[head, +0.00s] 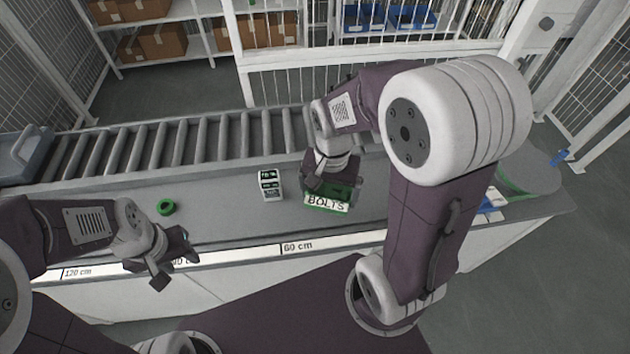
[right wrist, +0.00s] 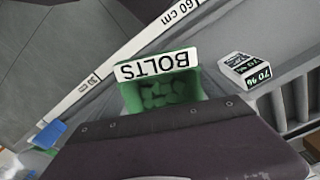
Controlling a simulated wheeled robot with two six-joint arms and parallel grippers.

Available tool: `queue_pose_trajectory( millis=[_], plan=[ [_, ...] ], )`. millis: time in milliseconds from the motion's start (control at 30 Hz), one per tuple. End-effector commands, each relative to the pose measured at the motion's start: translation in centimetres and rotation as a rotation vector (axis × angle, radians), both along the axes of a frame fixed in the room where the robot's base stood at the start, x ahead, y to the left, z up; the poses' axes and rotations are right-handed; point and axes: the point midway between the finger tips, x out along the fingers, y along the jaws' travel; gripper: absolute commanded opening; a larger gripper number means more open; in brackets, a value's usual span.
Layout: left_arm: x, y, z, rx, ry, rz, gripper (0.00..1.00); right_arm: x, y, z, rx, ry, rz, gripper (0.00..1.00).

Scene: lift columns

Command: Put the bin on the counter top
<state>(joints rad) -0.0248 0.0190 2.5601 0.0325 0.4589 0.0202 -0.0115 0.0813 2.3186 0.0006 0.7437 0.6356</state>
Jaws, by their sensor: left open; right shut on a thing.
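The green bin (head: 345,193) has a white label reading BOLTS and is over the grey counter top (head: 225,212), right of its middle. My right gripper (head: 326,182) is shut on the bin and partly covers it from above. In the right wrist view the bin (right wrist: 128,97) shows green pieces inside, with its far side hidden by my gripper body. I cannot tell whether its underside touches the counter. My left gripper (head: 175,265) is open and empty near the counter's front edge, left of the bin.
A small black, white and green box (head: 270,185) stands on the counter left of the bin. A green ring (head: 166,207) lies further left. A roller conveyor (head: 200,141) runs behind, with a grey tub (head: 22,155) at its left. A ruler strip (head: 300,246) marks the front edge.

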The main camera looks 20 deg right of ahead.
Motion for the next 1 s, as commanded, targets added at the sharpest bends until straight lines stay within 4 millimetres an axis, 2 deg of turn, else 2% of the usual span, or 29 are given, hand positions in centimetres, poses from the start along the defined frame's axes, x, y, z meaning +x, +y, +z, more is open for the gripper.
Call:
queue_pose_trajectory(
  millis=[200, 300, 400, 567, 700, 800, 1000],
  plan=[
    [0.0, 0.0, 0.3, 0.000, 0.000, 0.000, 0.43, 5.2, -3.1, -3.7, 0.000, 0.006, -0.004, 0.33],
    [0.0, 0.0, 0.5, 0.000, 0.000, 0.000, 0.43, 6.9, -4.1, -4.8, 0.000, 0.004, -0.003, 0.33],
    [0.0, 0.0, 0.6, 0.000, 0.000, 0.000, 0.43, 7.8, -4.6, -5.4, 0.000, 0.001, -0.001, 0.33],
    [0.0, 0.0, 0.5, 0.000, 0.000, 0.000, 0.43, 8.0, -4.7, -5.9, 0.000, 0.002, 0.000, 0.33],
    [0.0, 0.0, 0.6, 0.000, 0.000, 0.000, 0.43, 7.9, -4.7, -8.4, 0.000, 0.006, 0.000, 0.33],
    [0.0, 0.0, 0.6, 0.000, 0.000, 0.000, 0.43, 8.0, -4.7, -9.5, 0.000, 0.004, 0.000, 0.33],
    [0.0, 0.0, 0.6, 0.000, 0.000, 0.000, 0.43, 8.0, -4.7, -9.6, 0.000, 0.000, 0.000, 0.33]
  ],
)
